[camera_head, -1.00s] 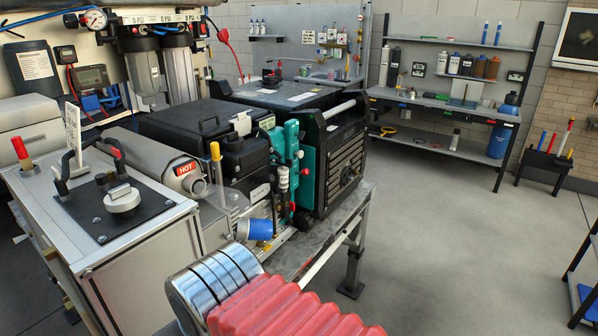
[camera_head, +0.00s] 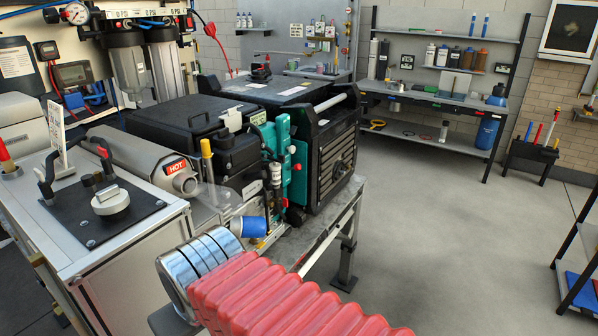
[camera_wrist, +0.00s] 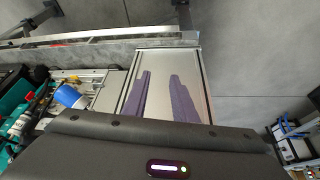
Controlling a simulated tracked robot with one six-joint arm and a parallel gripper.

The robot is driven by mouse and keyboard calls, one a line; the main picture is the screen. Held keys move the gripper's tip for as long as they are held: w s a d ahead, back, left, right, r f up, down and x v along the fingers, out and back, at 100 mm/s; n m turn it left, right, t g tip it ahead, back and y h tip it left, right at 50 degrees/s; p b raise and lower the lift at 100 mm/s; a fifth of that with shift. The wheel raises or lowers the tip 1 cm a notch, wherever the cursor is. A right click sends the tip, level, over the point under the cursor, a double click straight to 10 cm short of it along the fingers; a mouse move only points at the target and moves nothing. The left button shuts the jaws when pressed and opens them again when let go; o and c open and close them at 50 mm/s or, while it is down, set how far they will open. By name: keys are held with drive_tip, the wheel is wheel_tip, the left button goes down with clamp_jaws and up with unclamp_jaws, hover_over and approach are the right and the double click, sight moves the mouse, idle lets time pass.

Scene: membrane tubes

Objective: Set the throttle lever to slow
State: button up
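I see two upright levers in the head view and no label that tells which is the throttle lever. A yellow-topped lever (camera_head: 206,150) stands beside the silver muffler marked HOT (camera_head: 150,160). A red-topped lever (camera_head: 6,165) stands at the left edge, partly cut off. My gripper (camera_wrist: 160,74) shows in the wrist view as two purple fingers, apart and with nothing between them, above a pale framed panel (camera_wrist: 158,64). It touches no lever that I can see. The fingers do not show in the head view.
A cabinet with a round knob (camera_head: 110,201) stands left. A black and teal machine (camera_head: 290,165) sits on a metal stand. A blue cylinder (camera_head: 250,226) is near its front; a blue part (camera_wrist: 70,97) shows in the wrist view. Open floor (camera_head: 440,240) lies right.

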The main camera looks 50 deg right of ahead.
drive_tip(key=d+f+m+h, duration=0.2)
drive_tip(key=d+f+m, duration=0.15)
drive_tip(key=d, duration=1.25)
drive_tip(key=w+d+f+m+h, duration=0.1)
drive_tip(key=d+f+m+h, duration=0.25)
drive_tip(key=d, duration=1.25)
drive_tip(key=d+f+m+h, duration=0.2)
drive_tip(key=d+f+m, duration=0.15)
drive_tip(key=d, duration=1.25)
drive_tip(key=w+d+r+t, duration=0.2)
drive_tip(key=w+d+t, duration=0.1)
drive_tip(key=d+t, duration=0.3)
drive_tip(key=w+a+r+t+y, duration=0.2)
drive_tip(key=w+a+r+t, duration=0.2)
drive_tip(key=r+t, duration=0.2)
drive_tip(key=shift+w+r, duration=0.2)
drive_tip(key=shift+r, duration=0.6)
drive_tip(key=shift+w, duration=0.1)
drive_tip(key=x, duration=1.3)
drive_tip(key=shift+w+d+f, duration=0.1)
drive_tip(key=shift+w, duration=0.25)
